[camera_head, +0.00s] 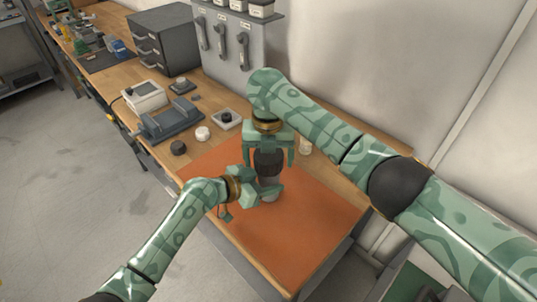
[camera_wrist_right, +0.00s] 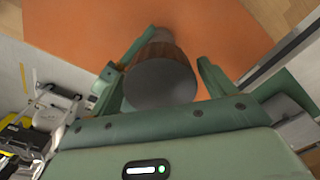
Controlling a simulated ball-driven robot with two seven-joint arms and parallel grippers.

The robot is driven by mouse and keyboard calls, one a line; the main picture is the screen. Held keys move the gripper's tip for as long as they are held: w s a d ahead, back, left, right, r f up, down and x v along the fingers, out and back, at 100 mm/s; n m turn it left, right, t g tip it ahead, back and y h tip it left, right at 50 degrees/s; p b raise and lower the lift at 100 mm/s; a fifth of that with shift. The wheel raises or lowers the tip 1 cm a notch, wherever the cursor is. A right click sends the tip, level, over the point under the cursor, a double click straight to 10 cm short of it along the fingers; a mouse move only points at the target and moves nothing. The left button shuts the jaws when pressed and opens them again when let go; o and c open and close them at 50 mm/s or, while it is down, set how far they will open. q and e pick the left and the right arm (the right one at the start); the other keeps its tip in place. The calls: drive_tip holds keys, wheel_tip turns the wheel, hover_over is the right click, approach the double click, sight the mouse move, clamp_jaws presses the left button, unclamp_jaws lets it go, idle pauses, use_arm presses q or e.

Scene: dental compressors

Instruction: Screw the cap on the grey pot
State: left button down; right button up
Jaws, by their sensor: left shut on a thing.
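The grey pot (camera_head: 268,182) stands over the orange mat, and my left gripper (camera_head: 268,189) is shut on it from the left. The dark cap (camera_head: 267,162) sits at the top of the pot. In the right wrist view the cap (camera_wrist_right: 160,85) shows a flat grey top and a brown ribbed side. My right gripper (camera_head: 269,158) points down from above, with a finger on each side of the cap. Gaps show between its fingers (camera_wrist_right: 165,72) and the cap, so it looks open. I cannot tell how far the cap is threaded; the pot is mostly hidden.
The orange mat (camera_head: 285,240) is clear in front. A pale small jar (camera_head: 305,146) stands right of my right gripper. A drawer cabinet (camera_head: 165,40) stands behind.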

drive_tip(key=c, duration=0.9)
drive_tip(key=m, duration=1)
drive_tip(key=shift+m, duration=0.4)
drive_tip(key=m, duration=0.5)
drive_tip(key=shift+m, duration=0.4)
drive_tip(key=m, duration=0.3)
drive_tip(key=shift+m, duration=0.4)
drive_tip(key=o, duration=1.1)
drive_tip(key=shift+c, duration=0.2)
drive_tip(key=shift+r, duration=0.1)
